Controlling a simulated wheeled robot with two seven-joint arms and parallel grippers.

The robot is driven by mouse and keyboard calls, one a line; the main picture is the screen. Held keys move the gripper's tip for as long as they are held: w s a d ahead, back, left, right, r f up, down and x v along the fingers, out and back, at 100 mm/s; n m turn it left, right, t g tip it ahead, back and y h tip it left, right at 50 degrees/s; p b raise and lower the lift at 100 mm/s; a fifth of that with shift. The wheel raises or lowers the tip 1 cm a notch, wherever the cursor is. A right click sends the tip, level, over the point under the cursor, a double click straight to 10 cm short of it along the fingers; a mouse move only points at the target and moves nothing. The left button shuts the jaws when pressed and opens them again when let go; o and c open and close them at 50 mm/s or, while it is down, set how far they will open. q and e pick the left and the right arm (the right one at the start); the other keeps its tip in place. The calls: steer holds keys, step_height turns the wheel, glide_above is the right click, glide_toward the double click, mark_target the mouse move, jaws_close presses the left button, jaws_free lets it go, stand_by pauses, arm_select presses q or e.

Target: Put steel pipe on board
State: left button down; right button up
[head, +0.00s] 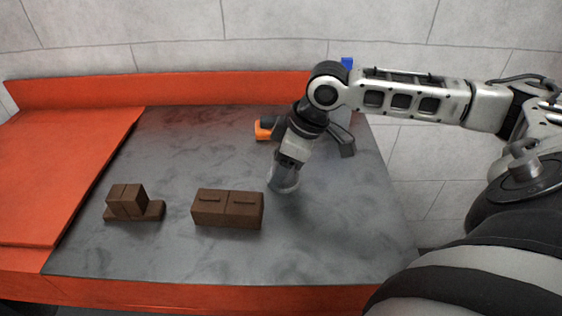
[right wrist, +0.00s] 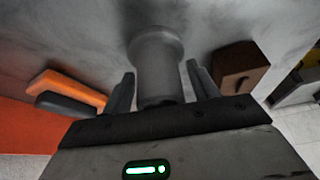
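The steel pipe (head: 284,179) is a short grey cylinder with a wider rim, upright below my right gripper in the head view. No separate board is clearly identifiable. My left gripper is not in view.
A brown slotted block (head: 228,208) stands just left of the pipe. A stepped brown block (head: 130,203) is farther left. An orange and dark object (head: 263,130) lies behind the gripper. A red raised edge (head: 180,88) runs along the back. The front right of the table is clear.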

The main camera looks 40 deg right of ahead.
steer(key=shift+r, duration=0.1)
steer(key=v, duration=1.2)
steer(key=shift+p, duration=0.4)
